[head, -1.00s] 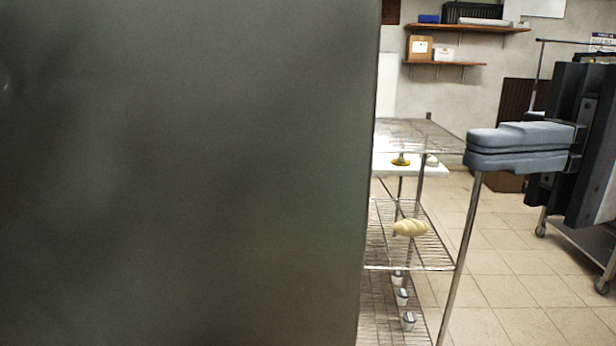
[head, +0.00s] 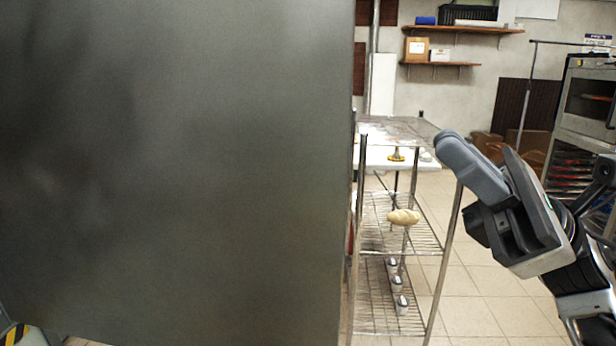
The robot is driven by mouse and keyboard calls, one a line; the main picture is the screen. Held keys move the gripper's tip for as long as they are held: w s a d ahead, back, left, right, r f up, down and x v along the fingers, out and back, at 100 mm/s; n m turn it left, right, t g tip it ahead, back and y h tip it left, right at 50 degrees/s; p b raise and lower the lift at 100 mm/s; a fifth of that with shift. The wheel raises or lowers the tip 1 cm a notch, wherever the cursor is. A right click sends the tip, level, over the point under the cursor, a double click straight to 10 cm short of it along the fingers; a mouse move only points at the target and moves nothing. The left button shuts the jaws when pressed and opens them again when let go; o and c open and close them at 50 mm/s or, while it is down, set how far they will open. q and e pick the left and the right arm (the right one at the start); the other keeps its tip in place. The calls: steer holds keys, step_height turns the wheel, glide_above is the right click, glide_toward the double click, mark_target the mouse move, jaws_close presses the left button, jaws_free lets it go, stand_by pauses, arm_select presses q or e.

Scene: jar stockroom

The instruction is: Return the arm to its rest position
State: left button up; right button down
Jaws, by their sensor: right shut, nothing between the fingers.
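My right gripper (head: 447,146) shows at the right of the head view. Its grey fingers are shut together with nothing between them. They point up and to the left, in front of the right side of the wire shelf rack (head: 452,240). The gripper looks clear of the items on the rack. My right arm comes in from the lower right corner. My left gripper is not in view.
A large dark grey panel (head: 170,170) fills the left half. The rack holds a bread loaf (head: 403,217) and several small cups (head: 401,305). An oven (head: 587,100) stands at the far right. Tiled floor (head: 485,300) is open right of the rack.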

steer(key=w+d+f+n+t+h, duration=0.1)
steer(key=w+f+n+t+h, duration=0.2)
steer(key=f+n+t+h, duration=0.45)
steer(key=w+d+f+n+t+h+p, duration=0.1)
steer(key=w+f+n+t+h, duration=0.1)
steer(key=f+n+t+h, duration=0.6)
steer(key=w+d+f+n+t+h, duration=0.25)
steer(key=f+n+t, duration=0.55)
steer(key=n, duration=0.4)
steer(key=s+a+f+m+g+h, duration=0.1)
steer(key=s+f+m+g, duration=0.2)
steer(key=f, duration=0.4)
steer(key=s+a+f+m+g+h, duration=0.1)
steer(key=s+f+m+g, duration=0.3)
steer(key=s+f+m, duration=0.2)
steer(key=s+a+f+m+g+h+p, duration=0.1)
steer(key=s+f+m+g, duration=0.3)
steer(key=f, duration=0.6)
steer(key=shift+s+a+f+h, duration=0.25)
steer(key=shift+s+h, duration=0.15)
steer(key=shift+h, duration=0.1)
